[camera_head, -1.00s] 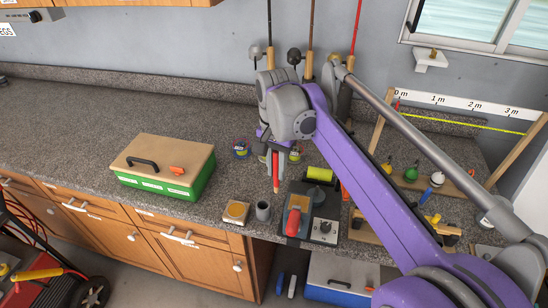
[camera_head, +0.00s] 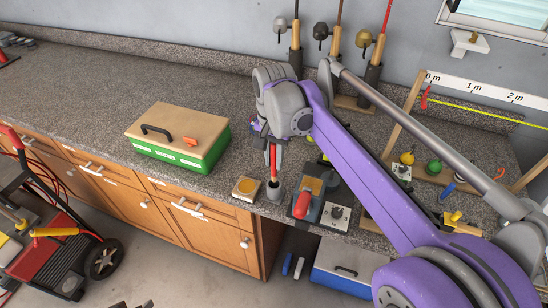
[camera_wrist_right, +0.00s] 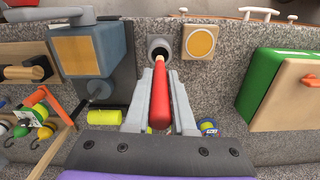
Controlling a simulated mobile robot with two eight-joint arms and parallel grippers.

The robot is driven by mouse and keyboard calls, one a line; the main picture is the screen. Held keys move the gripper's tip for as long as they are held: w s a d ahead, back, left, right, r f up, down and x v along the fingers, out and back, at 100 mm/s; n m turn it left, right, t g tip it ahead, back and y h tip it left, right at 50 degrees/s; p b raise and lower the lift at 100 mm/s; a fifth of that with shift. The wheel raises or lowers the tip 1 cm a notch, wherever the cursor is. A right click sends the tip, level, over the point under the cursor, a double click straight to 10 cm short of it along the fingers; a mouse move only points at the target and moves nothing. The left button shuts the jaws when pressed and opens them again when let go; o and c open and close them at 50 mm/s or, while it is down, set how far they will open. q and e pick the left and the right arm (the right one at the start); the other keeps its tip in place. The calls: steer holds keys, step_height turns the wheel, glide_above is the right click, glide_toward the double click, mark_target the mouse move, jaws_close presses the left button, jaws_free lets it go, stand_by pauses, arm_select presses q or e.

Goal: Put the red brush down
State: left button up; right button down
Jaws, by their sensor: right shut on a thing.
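The red brush (camera_head: 273,160) is in my right gripper (camera_head: 272,148), held upright with its pale tip down. The tip is just over or at the mouth of a small grey cup (camera_head: 275,190) on the counter. In the right wrist view the brush (camera_wrist_right: 160,100) lies between the two fingers of the right gripper (camera_wrist_right: 161,92), which are shut on it. The grey cup (camera_wrist_right: 158,46) shows just beyond the tip; I cannot tell whether the tip is inside its rim. My left gripper is not in view.
A square block with a yellow disc (camera_head: 247,188) stands left of the cup. A grey machine with a red-orange part (camera_head: 303,203) stands close on the right. A green box with a wooden lid (camera_head: 182,160) is further left. The counter's front edge is near the cup.

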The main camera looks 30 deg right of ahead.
mark_target(274, 175)
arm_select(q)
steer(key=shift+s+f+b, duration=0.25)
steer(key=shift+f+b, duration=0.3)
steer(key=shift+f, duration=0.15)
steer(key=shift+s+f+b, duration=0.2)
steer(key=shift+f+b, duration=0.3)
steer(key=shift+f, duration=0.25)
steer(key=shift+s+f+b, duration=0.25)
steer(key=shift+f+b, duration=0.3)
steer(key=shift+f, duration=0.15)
arm_select(e)
steer(key=shift+f, duration=3.2)
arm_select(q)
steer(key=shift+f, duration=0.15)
arm_select(e)
steer(key=shift+f, duration=0.2)
steer(key=c, duration=0.7)
jaws_free()
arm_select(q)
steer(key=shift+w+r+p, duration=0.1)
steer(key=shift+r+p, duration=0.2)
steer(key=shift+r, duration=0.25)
arm_select(e)
step_height(274, 175, up, 11)
steer(key=shift+f, duration=0.1)
jaws_close()
